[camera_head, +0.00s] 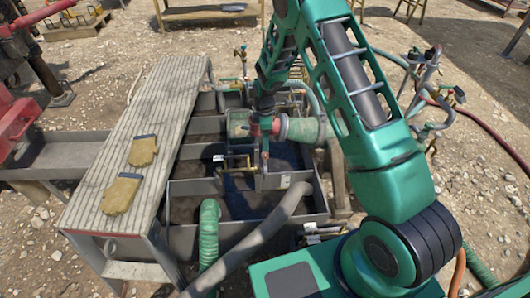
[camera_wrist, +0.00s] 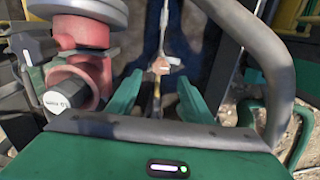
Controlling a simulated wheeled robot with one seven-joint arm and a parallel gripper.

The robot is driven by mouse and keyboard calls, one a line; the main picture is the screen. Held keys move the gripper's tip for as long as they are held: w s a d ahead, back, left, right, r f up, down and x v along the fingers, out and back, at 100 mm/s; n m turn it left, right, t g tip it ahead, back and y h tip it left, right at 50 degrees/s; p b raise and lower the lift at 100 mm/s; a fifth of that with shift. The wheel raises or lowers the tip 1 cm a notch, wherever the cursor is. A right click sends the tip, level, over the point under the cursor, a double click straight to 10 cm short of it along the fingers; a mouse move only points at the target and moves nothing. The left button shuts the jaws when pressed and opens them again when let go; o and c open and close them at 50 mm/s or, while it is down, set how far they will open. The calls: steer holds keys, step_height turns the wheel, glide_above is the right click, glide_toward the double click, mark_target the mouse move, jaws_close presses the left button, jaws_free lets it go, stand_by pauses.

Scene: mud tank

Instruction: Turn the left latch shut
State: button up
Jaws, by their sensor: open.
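In the wrist view my gripper (camera_wrist: 158,95) is open, its two green fingers apart with nothing gripped. A small tan piece with a white tag (camera_wrist: 162,65) shows in the gap beyond the fingertips, at the end of a thin upright rod. I cannot tell if it is the left latch. In the head view my arm reaches down over the mud tank (camera_head: 245,228), and my gripper is hard to make out there. Brass-coloured handles (camera_head: 236,162) with a white tag sit inside the tank, left of my arm's end. No latch is clearly readable.
A red fitting with a grey cap (camera_wrist: 70,90) is close left of my fingers. A thick dark hose (camera_wrist: 255,40) curves along the right. In the head view a ribbed walkway (camera_head: 150,110) with two yellow gloves (camera_head: 122,194) lies left, and a green hose (camera_head: 209,232) enters the tank.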

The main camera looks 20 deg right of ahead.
mark_target(265, 154)
step_height(265, 154, down, 7)
steer(key=shift+f, duration=0.1)
stand_by(0.4)
steer(key=c, duration=1.1)
steer(key=shift+o, duration=0.2)
